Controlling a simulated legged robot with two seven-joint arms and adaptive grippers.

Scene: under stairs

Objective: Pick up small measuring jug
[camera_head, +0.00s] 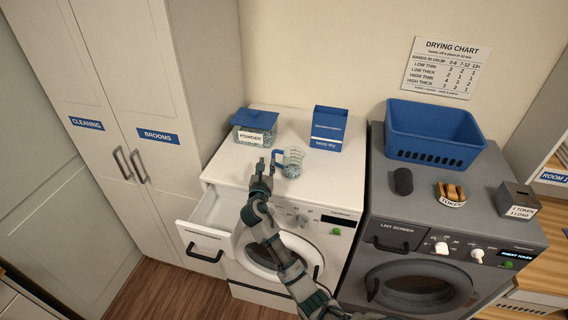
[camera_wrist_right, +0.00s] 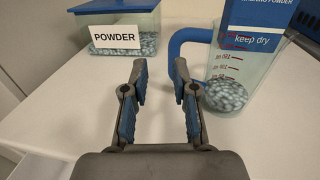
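The small measuring jug (camera_head: 293,163) is clear with a blue handle on its left side and stands upright on the white washing machine. In the right wrist view, the jug (camera_wrist_right: 232,92) is at the upper right, with red markings and whitish-blue pellets in its bottom. Its handle (camera_wrist_right: 185,38) reaches left, ahead of the right fingertip. My right gripper (camera_head: 266,166) is over the machine's top, just left of the jug. In the wrist view, my right gripper (camera_wrist_right: 160,72) is open, with nothing between its fingers. My left gripper is not in view.
A powder tub (camera_head: 255,125) with a blue lid and a blue keep-dry box (camera_head: 327,129) stand behind the jug. The machine's drawer (camera_head: 213,210) is pulled out. A blue basket (camera_head: 434,132) and a dark cylinder (camera_head: 403,181) stand on the grey dryer (camera_head: 450,221).

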